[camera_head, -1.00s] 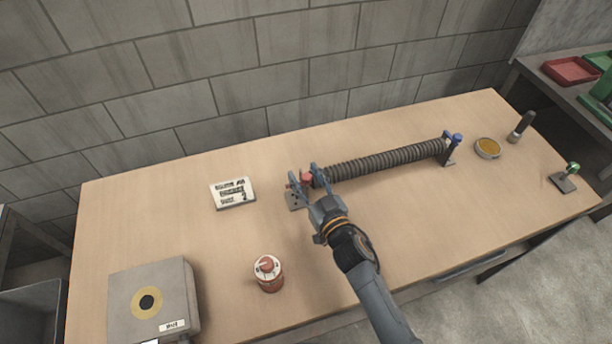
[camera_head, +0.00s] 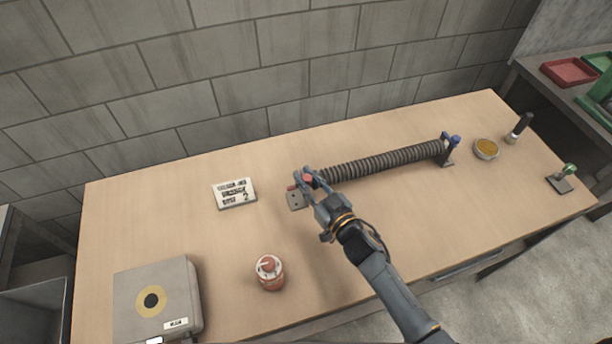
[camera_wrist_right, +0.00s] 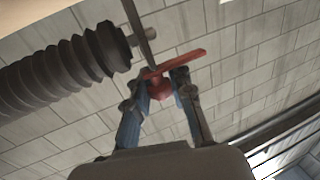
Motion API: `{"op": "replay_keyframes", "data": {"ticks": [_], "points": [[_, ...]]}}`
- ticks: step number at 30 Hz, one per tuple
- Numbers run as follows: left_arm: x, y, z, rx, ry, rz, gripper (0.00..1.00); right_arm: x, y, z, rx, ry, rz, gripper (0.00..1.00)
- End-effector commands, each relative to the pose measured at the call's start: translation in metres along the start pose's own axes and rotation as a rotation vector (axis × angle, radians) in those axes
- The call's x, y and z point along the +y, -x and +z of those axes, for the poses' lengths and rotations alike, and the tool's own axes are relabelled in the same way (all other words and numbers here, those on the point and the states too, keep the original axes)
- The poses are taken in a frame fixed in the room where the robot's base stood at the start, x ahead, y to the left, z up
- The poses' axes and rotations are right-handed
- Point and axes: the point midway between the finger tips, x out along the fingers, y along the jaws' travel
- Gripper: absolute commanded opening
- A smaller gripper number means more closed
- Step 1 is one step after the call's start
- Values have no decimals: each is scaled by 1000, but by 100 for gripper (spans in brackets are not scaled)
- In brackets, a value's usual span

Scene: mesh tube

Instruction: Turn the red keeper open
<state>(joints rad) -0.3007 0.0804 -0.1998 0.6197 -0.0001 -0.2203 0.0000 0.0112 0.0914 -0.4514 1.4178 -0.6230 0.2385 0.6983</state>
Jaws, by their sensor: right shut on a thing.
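The red keeper (camera_wrist_right: 178,63) is at the left end of the dark ribbed mesh tube (camera_head: 385,160), by a grey bracket plate (camera_head: 296,199) on the table. My right gripper (camera_head: 302,178) reaches it from the front and is closed around it, mostly hiding it in the head view. In the right wrist view, the fingers of the right gripper (camera_wrist_right: 163,84) are on both sides of the keeper's red hub, and its red bar sticks out beyond them to the right. A blue part (camera_head: 454,140) sits at the tube's right end. My left gripper does not show.
A white label card (camera_head: 234,194) lies left of the bracket. A red-and-white canister (camera_head: 269,273) stands in front. A grey box with a yellow ring (camera_head: 157,300) is front left. A round yellow tin (camera_head: 487,149) and a dark cylinder (camera_head: 523,125) stand at right.

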Motion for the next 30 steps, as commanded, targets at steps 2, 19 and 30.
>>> {"op": "replay_keyframes", "data": {"ticks": [2, 19, 30], "points": [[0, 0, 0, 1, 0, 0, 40, -1, 0, 0, 0, 1, -1, 0], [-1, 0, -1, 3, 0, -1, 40, 0, 10, 1, -1, 0, 1, 46], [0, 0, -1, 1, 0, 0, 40, -1, 84, 1, -2, 1, 0, 46]]}}
